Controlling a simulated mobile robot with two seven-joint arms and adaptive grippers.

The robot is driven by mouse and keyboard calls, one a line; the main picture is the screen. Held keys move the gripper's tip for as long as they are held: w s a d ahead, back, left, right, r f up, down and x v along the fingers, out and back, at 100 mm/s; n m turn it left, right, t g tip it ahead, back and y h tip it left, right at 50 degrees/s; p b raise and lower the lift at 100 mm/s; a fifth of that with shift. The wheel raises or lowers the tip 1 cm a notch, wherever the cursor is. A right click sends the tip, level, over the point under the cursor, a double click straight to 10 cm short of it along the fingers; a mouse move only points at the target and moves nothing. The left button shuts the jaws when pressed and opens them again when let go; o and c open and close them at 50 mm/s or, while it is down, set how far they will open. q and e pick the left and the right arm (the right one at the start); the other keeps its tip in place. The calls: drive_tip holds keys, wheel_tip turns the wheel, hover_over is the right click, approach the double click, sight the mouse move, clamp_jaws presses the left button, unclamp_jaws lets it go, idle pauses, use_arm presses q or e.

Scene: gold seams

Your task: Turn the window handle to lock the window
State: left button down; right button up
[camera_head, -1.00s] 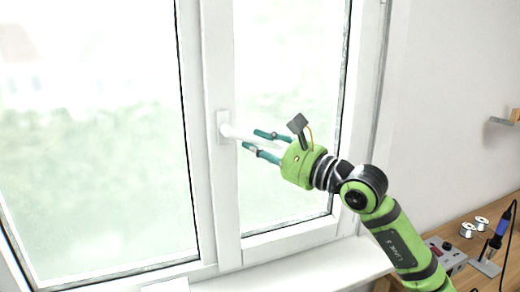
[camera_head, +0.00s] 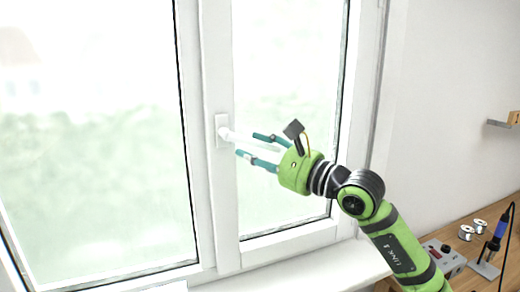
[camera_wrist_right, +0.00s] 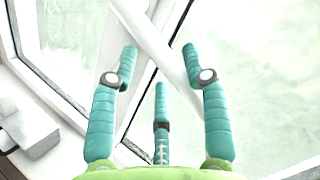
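The white window handle (camera_head: 231,134) sticks out to the right from its plate (camera_head: 222,128) on the window's middle frame, tilting slightly down. My right gripper (camera_head: 246,145) has teal fingers, spread apart at the handle, one above and one below it in the head view. In the wrist view, the handle (camera_wrist_right: 150,38) runs slantwise between the fingertips of the right gripper (camera_wrist_right: 160,60). The fingers look open, with gaps beside the handle; any light touch cannot be told. The handle's far end is partly hidden by the fingers. My left gripper is not in view.
The window sill (camera_head: 290,268) runs below the frame. A wooden bench (camera_head: 465,240) at the right holds solder spools (camera_head: 466,232), a grey station (camera_head: 445,258) and a blue soldering iron (camera_head: 497,235). A small shelf (camera_head: 512,119) is on the right wall.

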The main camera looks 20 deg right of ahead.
drive_tip(key=shift+a+f, duration=0.2)
drive_tip(key=shift+f, duration=0.2)
drive_tip(key=b+v, duration=0.5)
drive_tip(key=v, duration=0.3)
drive_tip(key=shift+r+b, duration=0.4)
drive_tip(key=shift+r, duration=0.25)
drive_tip(key=shift+s+d, duration=0.1)
drive_tip(key=shift+d, duration=0.05)
idle(0.3)
